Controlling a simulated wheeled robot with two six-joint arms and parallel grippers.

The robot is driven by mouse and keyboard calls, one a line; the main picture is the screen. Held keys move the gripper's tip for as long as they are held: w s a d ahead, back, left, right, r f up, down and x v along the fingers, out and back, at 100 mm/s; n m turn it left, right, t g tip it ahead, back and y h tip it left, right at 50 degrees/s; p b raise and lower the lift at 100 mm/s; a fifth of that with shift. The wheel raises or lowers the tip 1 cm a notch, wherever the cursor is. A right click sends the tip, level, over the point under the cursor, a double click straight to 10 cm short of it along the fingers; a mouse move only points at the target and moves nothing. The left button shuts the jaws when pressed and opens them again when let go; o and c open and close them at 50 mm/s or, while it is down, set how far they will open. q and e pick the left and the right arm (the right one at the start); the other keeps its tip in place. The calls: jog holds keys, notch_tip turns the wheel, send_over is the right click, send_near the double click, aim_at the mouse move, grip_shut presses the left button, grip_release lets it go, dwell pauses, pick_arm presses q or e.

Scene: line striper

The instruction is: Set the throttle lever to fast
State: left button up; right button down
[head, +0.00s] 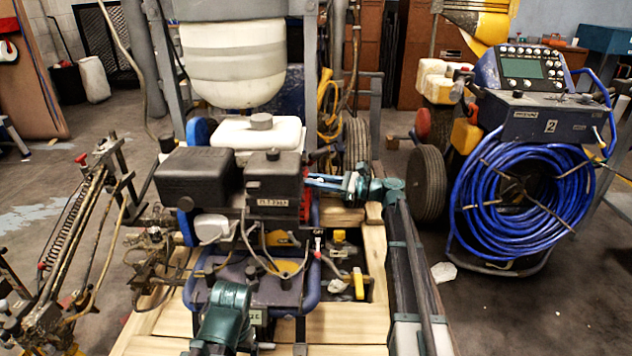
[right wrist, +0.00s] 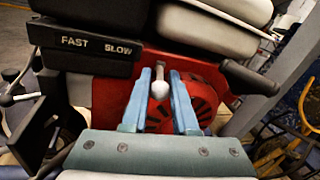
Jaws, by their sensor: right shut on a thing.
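The throttle lever (right wrist: 159,88), a grey stem with a rounded pale knob, stands between the two blue fingers of my right gripper (right wrist: 159,98) in the right wrist view. The gripper is shut on it. A black label plate (right wrist: 97,44) reads FAST on the left and SLOW on the right; the lever is to the right of both words in that view. In the head view my right gripper (head: 318,182) reaches in from the right to the engine's side (head: 275,185), where the lever is hidden. A teal part of my left arm shows low in the middle; its fingers do not show.
The line striper's white tank (head: 232,60) rises behind the engine. A black lever or handle (right wrist: 250,78) sticks out right of the throttle lever in the right wrist view. A coiled blue hose (head: 525,200) on a reel cart stands at the right.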

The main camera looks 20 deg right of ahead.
jog(key=shift+s+a+m+t+h, duration=0.2)
jog(key=shift+s+m+t+h, duration=0.15)
jog(key=shift+m+t+h, duration=0.5)
jog(key=c, duration=0.7)
grip_release()
jog(key=shift+w+y, duration=0.1)
jog(key=shift+y, duration=0.15)
